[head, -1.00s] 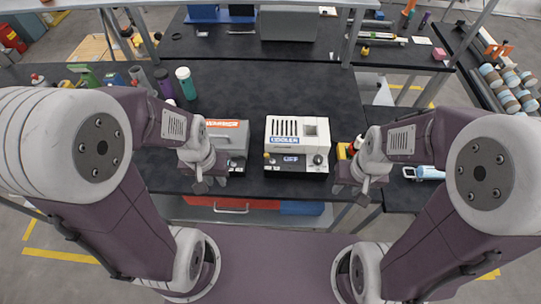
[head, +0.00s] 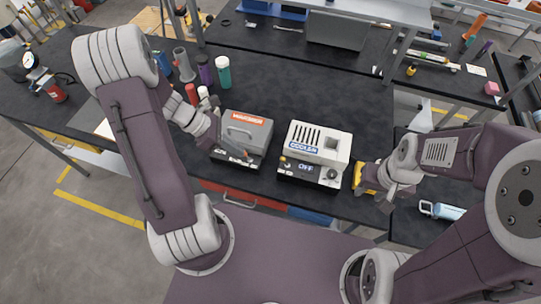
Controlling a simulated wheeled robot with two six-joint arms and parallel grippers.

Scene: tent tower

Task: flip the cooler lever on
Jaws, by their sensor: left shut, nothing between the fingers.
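The cooler (head: 335,139) is a white box with a slotted top and a blue COOLER label on the black bench. Its front display (head: 305,167) reads OFF. A small brass-coloured lever (head: 283,161) seems to be at the left end of its front; its exact position is too small to tell. My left gripper (head: 213,143) is at the left side of the grey warmer, apart from the cooler, shut and empty; its tips are partly hidden. My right gripper (head: 388,205) hangs at the bench's front edge, right of the cooler; its fingers are too small to read.
The grey warmer (head: 246,134) with an orange label stands just left of the cooler. A yellow object (head: 359,175) is between the cooler and my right gripper. Several bottles, including a green one (head: 223,72), stand behind my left wrist. The bench behind the cooler is clear.

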